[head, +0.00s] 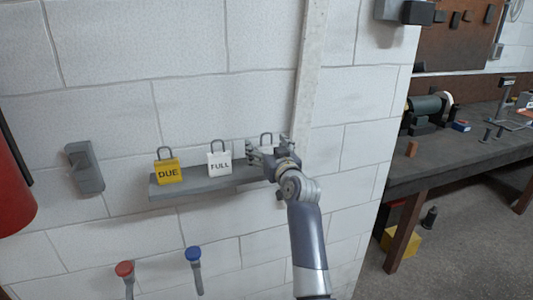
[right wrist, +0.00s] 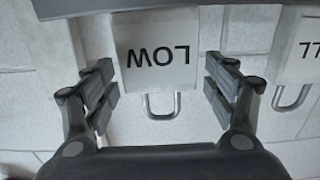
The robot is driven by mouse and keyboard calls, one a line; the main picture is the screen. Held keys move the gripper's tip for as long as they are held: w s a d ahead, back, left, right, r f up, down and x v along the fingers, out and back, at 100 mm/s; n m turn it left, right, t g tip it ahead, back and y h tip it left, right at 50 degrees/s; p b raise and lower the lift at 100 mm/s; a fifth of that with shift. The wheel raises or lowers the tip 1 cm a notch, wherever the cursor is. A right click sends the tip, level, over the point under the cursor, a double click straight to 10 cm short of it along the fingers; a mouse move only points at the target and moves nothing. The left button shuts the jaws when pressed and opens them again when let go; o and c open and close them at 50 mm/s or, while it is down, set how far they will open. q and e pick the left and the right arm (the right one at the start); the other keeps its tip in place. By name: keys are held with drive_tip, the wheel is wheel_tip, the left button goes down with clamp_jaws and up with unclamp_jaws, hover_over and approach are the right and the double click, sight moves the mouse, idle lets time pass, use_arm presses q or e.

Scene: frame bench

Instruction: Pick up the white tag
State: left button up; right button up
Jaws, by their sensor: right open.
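A white tag marked FULL (head: 219,162) stands on a grey ledge (head: 205,187) on the wall, its wire loop upward. A second pale, whitish tag marked LOW (right wrist: 155,50) shows upside down in the right wrist view; only its loop (head: 266,136) shows clearly in the head view, the rest being behind my gripper. My right gripper (head: 269,151) is open at the ledge's right end. In the right wrist view its fingers (right wrist: 160,75) are on either side of the LOW tag, with gaps. Part of the FULL tag (right wrist: 302,52) shows at the right there. My left gripper is not in view.
A yellow tag marked DUE (head: 168,172) stands left of FULL. A grey wall fixture (head: 85,167) is further left. Red (head: 124,269) and blue (head: 193,254) knobs are below the ledge. A vertical wall strip (head: 310,70) rises behind my right arm. A workbench (head: 450,147) stands at right.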

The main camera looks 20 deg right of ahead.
drive_tip(key=c, duration=1.2)
drive_tip(key=shift+o, duration=0.2)
drive_tip(key=shift+r, duration=0.15)
